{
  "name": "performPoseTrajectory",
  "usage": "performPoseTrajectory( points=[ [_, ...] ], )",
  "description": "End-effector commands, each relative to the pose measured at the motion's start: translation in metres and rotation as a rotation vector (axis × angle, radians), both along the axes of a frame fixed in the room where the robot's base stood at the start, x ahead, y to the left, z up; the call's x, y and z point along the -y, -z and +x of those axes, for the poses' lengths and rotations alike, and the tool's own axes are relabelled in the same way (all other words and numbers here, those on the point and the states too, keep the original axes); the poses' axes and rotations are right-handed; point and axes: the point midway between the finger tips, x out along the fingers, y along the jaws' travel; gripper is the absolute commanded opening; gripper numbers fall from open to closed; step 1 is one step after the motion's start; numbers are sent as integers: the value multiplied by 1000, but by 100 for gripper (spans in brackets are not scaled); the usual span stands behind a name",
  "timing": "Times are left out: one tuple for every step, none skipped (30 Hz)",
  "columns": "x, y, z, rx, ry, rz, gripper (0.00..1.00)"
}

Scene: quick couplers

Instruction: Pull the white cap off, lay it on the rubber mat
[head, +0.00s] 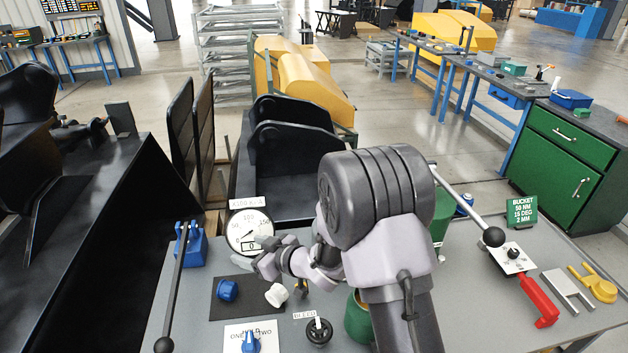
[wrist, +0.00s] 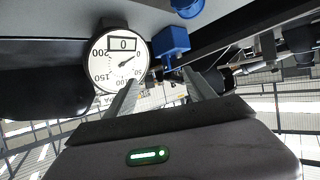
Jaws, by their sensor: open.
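The white cap (head: 277,295) shows in the head view just below my gripper, at the right edge of the black rubber mat (head: 218,307). A small brass-coloured fitting (head: 301,287) is close to its right; I cannot tell whether the two touch. A blue cap (head: 228,290) sits on the mat. My gripper (head: 248,262) is above the bench, beyond the cap and in front of the dial gauge. In the wrist view its two grey fingers (wrist: 160,95) stand apart with nothing between them. The white cap is not in the wrist view.
The gauge (head: 249,234) stands behind the mat and also shows in the wrist view (wrist: 118,62). A blue block with a black-knobbed lever (head: 190,245) is at left. A selector plate (head: 252,338) and a black knob (head: 319,331) are in front. My arm hides part of the bench.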

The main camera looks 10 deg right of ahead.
Motion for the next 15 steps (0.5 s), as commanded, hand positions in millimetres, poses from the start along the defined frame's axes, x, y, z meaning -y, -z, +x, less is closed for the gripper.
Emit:
performPoseTrajectory(
  points=[
    [2, -17, 4, 3, 19, 0, 63],
    [9, -18, 7, 7, 48, 0, 63],
    [17, -23, 10, 9, 85, -1, 63],
    [24, -28, 12, 9, 111, 0, 63],
    [30, -33, 13, 11, 138, -1, 63],
    [38, -41, 15, 14, 174, 0, 63],
    [45, -45, 16, 14, 200, 1, 63],
    [51, -51, 17, 16, 225, 1, 63],
    [59, -59, 18, 18, 262, 1, 63],
    [66, -64, 18, 20, 288, 2, 63],
    [72, -69, 18, 21, 315, 2, 63],
    [81, -76, 18, 22, 350, 4, 63],
    [88, -81, 17, 23, 377, 5, 63],
    [95, -87, 16, 24, 404, 5, 63],
    [103, -93, 15, 26, 439, 6, 63]
  ],
)
